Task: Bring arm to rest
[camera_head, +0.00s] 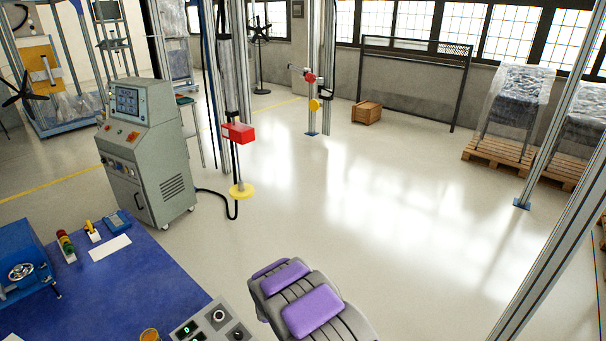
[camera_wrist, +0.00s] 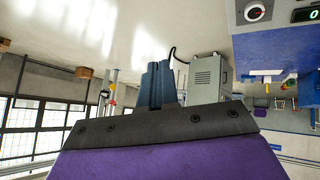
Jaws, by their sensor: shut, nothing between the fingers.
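In the wrist view my gripper (camera_wrist: 158,68) shows its two dark blue-grey fingers side by side, pressed together with nothing between them. They extend from a dark bolted plate and a purple housing at the bottom of the picture. The wrist view is tipped over, with bright floor along the top. In the head view grey and purple parts of my arm (camera_head: 312,310) are at the bottom centre, low and beside the blue table (camera_head: 150,275). The fingers cannot be made out there.
A control panel (camera_head: 213,322) with a dial lies at the table's front right, close to my arm. A grey control cabinet (camera_head: 145,150) stands beyond the table. The middle floor is clear.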

